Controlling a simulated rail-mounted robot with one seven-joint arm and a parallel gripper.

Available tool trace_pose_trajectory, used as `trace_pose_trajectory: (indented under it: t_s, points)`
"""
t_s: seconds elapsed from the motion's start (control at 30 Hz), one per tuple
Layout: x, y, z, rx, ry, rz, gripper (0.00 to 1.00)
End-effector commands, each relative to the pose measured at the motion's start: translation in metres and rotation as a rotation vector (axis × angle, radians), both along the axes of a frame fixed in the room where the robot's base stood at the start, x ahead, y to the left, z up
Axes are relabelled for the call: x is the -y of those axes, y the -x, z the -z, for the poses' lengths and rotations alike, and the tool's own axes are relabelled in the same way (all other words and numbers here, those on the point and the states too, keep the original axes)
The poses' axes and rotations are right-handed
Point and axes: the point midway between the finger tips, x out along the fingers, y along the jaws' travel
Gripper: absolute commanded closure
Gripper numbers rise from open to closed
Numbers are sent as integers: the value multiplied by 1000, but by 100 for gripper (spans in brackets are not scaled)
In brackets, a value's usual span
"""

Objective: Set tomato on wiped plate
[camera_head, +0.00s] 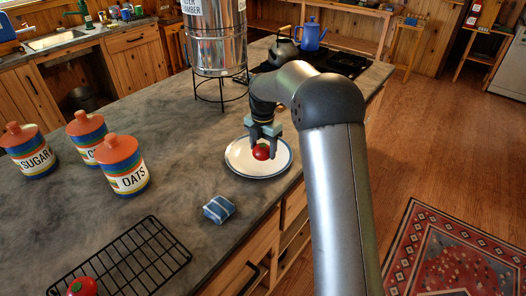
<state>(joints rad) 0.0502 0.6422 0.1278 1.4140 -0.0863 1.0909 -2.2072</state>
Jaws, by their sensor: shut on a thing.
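A red tomato (261,151) is between the fingers of my gripper (262,150), which is shut on it. The gripper points down over a white plate with a blue rim (240,164), near the counter's right edge. The tomato shows against the middle of the plate. I cannot tell whether it touches the plate or hangs just above it. A folded blue and white striped cloth (219,208) lies on the counter in front of the plate, apart from it.
A black wire rack (140,262) lies at the front with another red item (82,287) at its lower left. Striped canisters (124,166) stand at the left. A metal water container (218,40) on a stand (222,92) is behind the plate. The mid-counter is clear.

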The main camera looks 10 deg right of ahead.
Motion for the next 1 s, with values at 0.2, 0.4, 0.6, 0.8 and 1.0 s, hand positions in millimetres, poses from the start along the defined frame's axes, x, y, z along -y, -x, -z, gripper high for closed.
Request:
trace_pose_trajectory:
  t_s: [0.2,0.4,0.6,0.8,1.0]
  points:
    - [2,-10,11,-1,-1,1,54]
    - [2,-9,39,-3,0,1,54]
    - [2,-10,42,1,0,1,54]
    - [2,-10,47,1,-1,1,54]
    - [2,-10,46,0,0,1,19]
